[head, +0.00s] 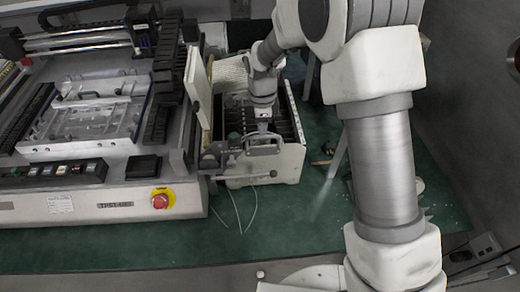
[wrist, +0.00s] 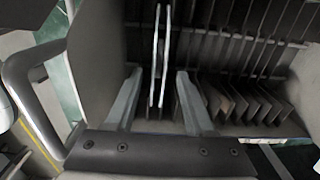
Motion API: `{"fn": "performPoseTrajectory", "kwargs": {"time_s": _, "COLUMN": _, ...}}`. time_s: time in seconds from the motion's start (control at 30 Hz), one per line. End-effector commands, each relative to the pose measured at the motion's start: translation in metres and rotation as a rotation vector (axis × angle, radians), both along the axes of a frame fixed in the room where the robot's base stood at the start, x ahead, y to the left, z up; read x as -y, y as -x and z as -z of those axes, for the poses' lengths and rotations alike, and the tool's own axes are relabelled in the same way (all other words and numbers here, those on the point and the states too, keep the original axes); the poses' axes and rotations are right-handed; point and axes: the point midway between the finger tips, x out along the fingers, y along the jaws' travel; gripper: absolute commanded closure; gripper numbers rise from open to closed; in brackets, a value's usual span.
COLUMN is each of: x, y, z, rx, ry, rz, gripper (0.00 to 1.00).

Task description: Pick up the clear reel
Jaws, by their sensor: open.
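A thin, pale, double-edged thing, seen edge-on and probably the clear reel (wrist: 160,60), stands upright in a slotted dark rack (wrist: 230,55) in the wrist view. My gripper (wrist: 158,88) is open, with one finger on each side of the reel's near end and a visible gap to each. I cannot tell how deep the fingers are around it. In the head view my gripper (head: 263,126) is over the white-sided rack box (head: 291,160). The reel cannot be made out there.
A row of brownish-grey folded pieces (wrist: 245,103) lies right of my fingers. A grey curved handle (wrist: 28,100) is at the left in the wrist view. A large machine with a red stop button (head: 162,199) stands left of the box. Green floor (head: 290,225) in front is mostly clear.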

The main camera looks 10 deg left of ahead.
Motion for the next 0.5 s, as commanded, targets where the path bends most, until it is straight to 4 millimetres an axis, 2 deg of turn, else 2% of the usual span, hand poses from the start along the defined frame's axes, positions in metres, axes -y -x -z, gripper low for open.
{"fn": "performPoseTrajectory", "kwargs": {"time_s": 0.3, "x": -0.003, "y": 0.004, "z": 0.043, "rx": -0.003, "ry": 0.001, "rz": 0.001, "gripper": 0.46}}
{"fn": "performPoseTrajectory", "kwargs": {"time_s": 0.5, "x": -0.003, "y": 0.004, "z": 0.051, "rx": -0.001, "ry": 0.000, "rz": 0.000, "gripper": 0.46}}
